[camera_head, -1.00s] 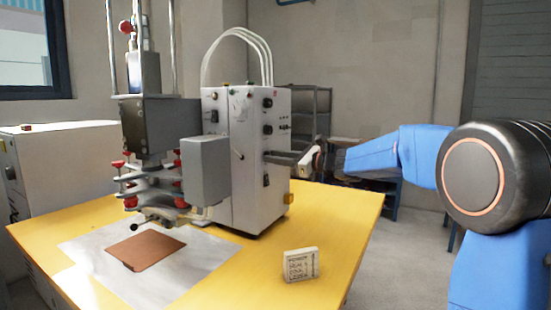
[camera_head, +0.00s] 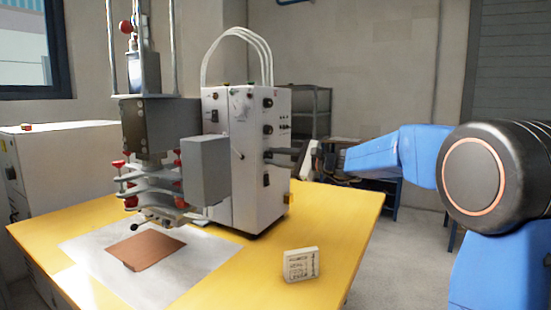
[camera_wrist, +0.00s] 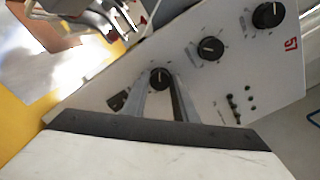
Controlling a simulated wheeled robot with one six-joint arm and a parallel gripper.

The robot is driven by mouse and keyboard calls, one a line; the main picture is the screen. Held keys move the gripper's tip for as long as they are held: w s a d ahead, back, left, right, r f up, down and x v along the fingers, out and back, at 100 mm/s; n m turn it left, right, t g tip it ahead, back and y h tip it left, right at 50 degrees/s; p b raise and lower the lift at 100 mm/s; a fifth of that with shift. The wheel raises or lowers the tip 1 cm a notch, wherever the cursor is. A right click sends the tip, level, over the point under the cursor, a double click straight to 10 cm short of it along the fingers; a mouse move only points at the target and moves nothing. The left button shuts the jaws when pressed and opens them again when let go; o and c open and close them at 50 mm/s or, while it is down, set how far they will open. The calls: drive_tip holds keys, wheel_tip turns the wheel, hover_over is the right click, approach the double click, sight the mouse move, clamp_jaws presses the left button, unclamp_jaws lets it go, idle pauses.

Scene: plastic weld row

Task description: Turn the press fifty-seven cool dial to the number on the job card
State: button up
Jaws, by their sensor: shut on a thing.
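The press control box (camera_head: 245,165) stands on the yellow table, and its side panel carries a column of black dials. In the wrist view the panel (camera_wrist: 180,72) bears a red 57 and three black dials. My gripper (camera_wrist: 160,82) is shut on the dial (camera_wrist: 160,76) farthest from the 57. The middle dial (camera_wrist: 211,48) and the dial beside the 57 (camera_wrist: 268,14) are free. In the head view my gripper (camera_head: 272,151) reaches the panel from the right. The job card (camera_head: 301,264) stands upright at the table front; its print is too small to read.
The press head (camera_head: 160,125) and a grey box (camera_head: 206,170) stand left of the panel. A brown sheet (camera_head: 146,250) lies on a pale mat (camera_head: 85,246). The yellow table (camera_head: 350,215) is bare around the card. A dark shelf (camera_head: 311,115) stands behind.

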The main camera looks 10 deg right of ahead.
drive_tip(key=shift+f+n, duration=0.1)
drive_tip(key=shift+n, duration=1.8)
drive_tip(key=o, duration=1)
drive_tip(key=shift+o, duration=0.2)
drive_tip(key=shift+s+d, duration=0.1)
drive_tip(key=v, duration=1.7)
drive_tip(key=shift+s, duration=0.1)
